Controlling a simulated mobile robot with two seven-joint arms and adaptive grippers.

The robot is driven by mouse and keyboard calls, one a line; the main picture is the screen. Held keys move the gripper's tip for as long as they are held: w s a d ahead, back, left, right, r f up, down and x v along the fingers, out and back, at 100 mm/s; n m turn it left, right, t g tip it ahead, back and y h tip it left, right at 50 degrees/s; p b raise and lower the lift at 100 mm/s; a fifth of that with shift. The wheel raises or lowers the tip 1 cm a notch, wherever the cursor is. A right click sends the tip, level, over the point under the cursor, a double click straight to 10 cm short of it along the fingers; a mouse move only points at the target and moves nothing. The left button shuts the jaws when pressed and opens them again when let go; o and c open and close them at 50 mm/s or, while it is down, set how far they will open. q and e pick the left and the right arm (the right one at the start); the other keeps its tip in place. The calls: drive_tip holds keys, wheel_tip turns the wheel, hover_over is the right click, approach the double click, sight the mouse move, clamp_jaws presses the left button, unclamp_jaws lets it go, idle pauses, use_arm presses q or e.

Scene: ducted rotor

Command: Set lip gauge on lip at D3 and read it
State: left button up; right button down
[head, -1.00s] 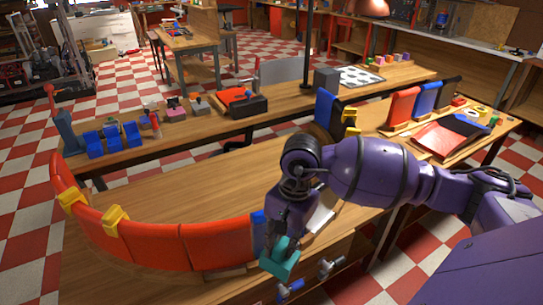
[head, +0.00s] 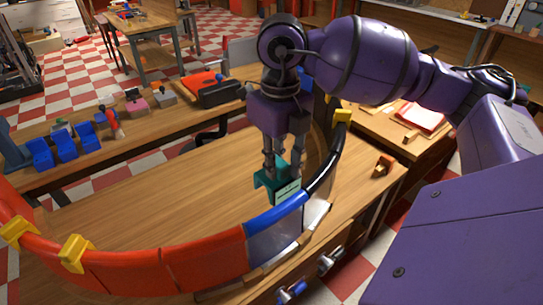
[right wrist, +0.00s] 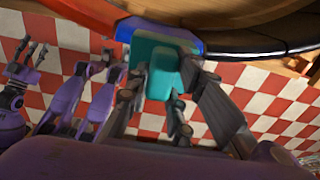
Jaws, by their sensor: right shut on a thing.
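The teal lip gauge (head: 271,180) hangs below my right gripper (head: 281,168), which is shut on it. In the head view it overlaps the inner edge of the curved lip at the blue section (head: 276,214); I cannot tell whether it touches. A pale marked face shows on the gauge, too small to read. In the right wrist view the gauge (right wrist: 165,62) sits between the fingers in front of a blue part of the lip. My left gripper (right wrist: 30,60) shows at the left of that view, fingers apart and empty. No D3 label is legible.
The lip continues as red segments (head: 150,270) with yellow clips (head: 76,253) on the left and a black section (head: 328,165) on the right. Metal fittings (head: 330,260) stick out at the bench front. The bench top inside the ring (head: 150,205) is clear.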

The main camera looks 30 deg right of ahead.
sight(279, 175)
drive_tip(key=shift+r, duration=0.1)
drive_tip(key=shift+s, duration=0.15)
drive_tip(key=shift+f+b, duration=0.3)
drive_tip(key=shift+f, duration=0.45)
wheel_tip(279, 175, down, 2)
drive_tip(key=shift+b, duration=0.4)
drive_tip(key=shift+f+b, duration=0.65)
drive_tip(key=shift+f, duration=0.7)
drive_tip(key=shift+f+b, duration=0.8)
drive_tip(key=shift+f, duration=0.8)
use_arm(q)
drive_tip(key=shift+g, duration=0.4)
drive_tip(key=f, duration=0.1)
drive_tip(key=s+f, duration=0.1)
drive_tip(key=f, duration=0.1)
drive_tip(key=s+f, duration=0.1)
drive_tip(key=f, duration=0.1)
drive_tip(key=shift+s+a, duration=0.15)
drive_tip(key=shift+a, duration=0.05)
drive_tip(key=shift+s+f, duration=0.1)
drive_tip(key=shift+s, duration=0.15)
drive_tip(key=shift+s+f, duration=0.25)
use_arm(e)
drive_tip(key=shift+f, duration=0.3)
